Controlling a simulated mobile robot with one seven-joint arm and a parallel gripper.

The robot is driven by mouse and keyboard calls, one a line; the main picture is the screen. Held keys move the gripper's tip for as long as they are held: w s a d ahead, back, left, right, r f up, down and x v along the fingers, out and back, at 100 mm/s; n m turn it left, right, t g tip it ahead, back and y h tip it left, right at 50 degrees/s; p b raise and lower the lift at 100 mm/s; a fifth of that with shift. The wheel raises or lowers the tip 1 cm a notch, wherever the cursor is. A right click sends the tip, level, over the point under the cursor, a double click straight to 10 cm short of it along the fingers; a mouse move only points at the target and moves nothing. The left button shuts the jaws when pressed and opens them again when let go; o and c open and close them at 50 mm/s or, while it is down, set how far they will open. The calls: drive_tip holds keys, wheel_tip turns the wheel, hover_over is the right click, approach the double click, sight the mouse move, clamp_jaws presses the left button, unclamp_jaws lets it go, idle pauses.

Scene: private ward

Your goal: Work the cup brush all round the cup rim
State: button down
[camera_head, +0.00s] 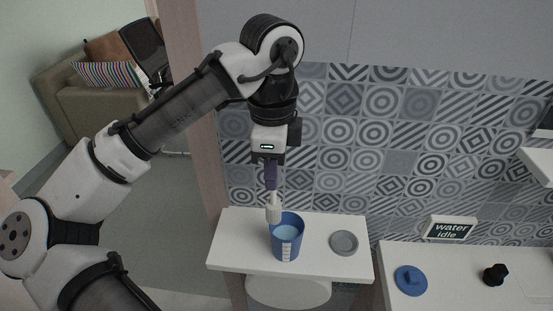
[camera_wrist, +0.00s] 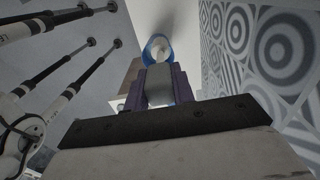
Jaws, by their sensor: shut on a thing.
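A blue cup (camera_head: 287,240) with a pale stripe of marks on its side stands upright on a white shelf table. The cup brush (camera_head: 274,208) has a whitish head and hangs down from my gripper (camera_head: 270,178). My gripper is shut on the brush handle, with its purple fingers pointing down. The brush head is at the left part of the cup's rim; I cannot tell if it touches. In the wrist view, my gripper (camera_wrist: 160,88) holds the pale brush (camera_wrist: 158,48), with the blue cup rim (camera_wrist: 146,55) around its far end. The cup's inside is mostly hidden.
A grey round disc (camera_head: 344,243) lies right of the cup on the white table (camera_head: 235,250). Another counter to the right holds a blue lid (camera_head: 410,280), a black knob (camera_head: 495,274) and a "water idle" sign (camera_head: 450,229). A patterned tile wall (camera_head: 400,150) stands close behind.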

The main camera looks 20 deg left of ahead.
drive_tip(key=shift+s, duration=0.25)
drive_tip(key=shift+r, duration=0.1)
